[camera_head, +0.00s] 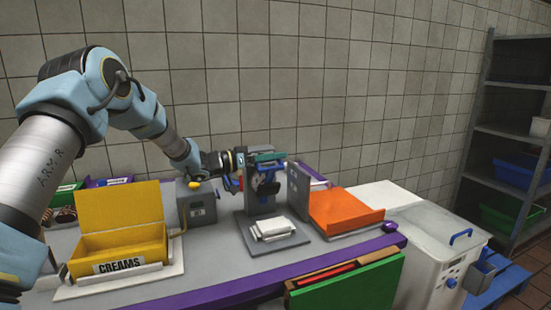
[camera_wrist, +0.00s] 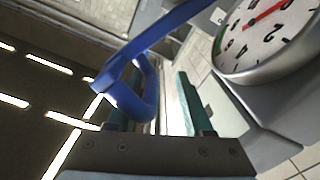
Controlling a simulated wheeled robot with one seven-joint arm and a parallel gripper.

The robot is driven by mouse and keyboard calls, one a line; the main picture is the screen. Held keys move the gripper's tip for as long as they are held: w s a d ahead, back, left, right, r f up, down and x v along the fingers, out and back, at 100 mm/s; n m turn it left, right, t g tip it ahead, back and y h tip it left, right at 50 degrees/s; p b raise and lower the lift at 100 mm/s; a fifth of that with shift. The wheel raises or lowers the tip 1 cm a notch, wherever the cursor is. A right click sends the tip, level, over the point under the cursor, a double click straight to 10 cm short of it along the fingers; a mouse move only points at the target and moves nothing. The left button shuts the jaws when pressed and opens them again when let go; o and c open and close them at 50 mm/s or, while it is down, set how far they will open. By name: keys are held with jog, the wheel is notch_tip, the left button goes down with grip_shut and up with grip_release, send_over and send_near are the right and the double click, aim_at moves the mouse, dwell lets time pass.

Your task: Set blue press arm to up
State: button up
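The blue press arm (camera_wrist: 165,32) runs diagonally across the upper middle of the wrist view and ends in a loop-shaped handle (camera_wrist: 146,98). The loop lies in front of and around my left finger's area; I cannot tell whether they touch. My gripper (camera_wrist: 165,100) has its two teal fingers apart, with no object clamped between them. In the head view my gripper (camera_head: 266,157) is at the top of the grey press (camera_head: 262,207). Blue parts of the press (camera_head: 270,177) show just below the fingers, but the arm's exact position is partly hidden there.
A round dial gauge (camera_wrist: 268,35) is close at the wrist view's upper right. White sheets (camera_head: 274,229) lie on the press base. A yellow creams box (camera_head: 120,241) stands left, a grey box (camera_head: 197,205) between, and an orange tray (camera_head: 343,211) right.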

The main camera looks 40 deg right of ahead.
jog(key=b+v, duration=0.3)
jog(key=v, duration=0.7)
jog(key=shift+w+a, duration=0.15)
jog(key=shift+a, duration=0.1)
jog(key=shift+f, duration=0.1)
